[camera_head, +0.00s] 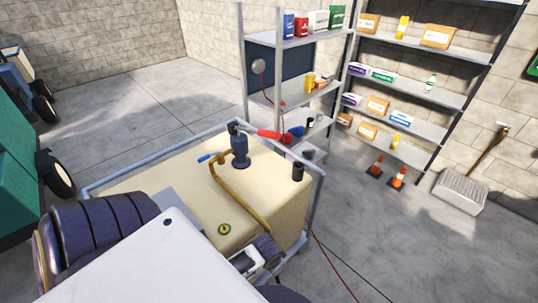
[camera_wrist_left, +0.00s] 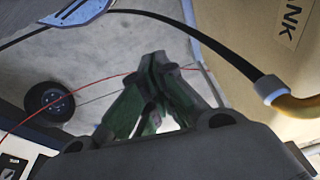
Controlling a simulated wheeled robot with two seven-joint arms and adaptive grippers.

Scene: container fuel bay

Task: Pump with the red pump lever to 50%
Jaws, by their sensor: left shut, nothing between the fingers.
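The red pump lever (camera_head: 268,134) sticks out to the right from the top of the dark blue pump (camera_head: 239,150), nearly level and sloping slightly down. The pump stands upright on the cream tank (camera_head: 175,185). A yellow-brown hose (camera_head: 238,197) runs from the pump down across the tank top. In the left wrist view my left gripper (camera_wrist_left: 155,95) is shut and empty, with floor behind its fingers. The tank side (camera_wrist_left: 240,50), with part of a label, is to its right. The lever is not in that view. My right gripper is not in view.
A blue pipe frame (camera_head: 312,200) surrounds the tank. A small black cylinder (camera_head: 298,171) stands on its right corner. Metal shelves (camera_head: 300,95) with boxes stand behind. Two orange cones (camera_head: 398,177) are on the floor at right. A thin red cable (camera_head: 335,262) crosses the floor.

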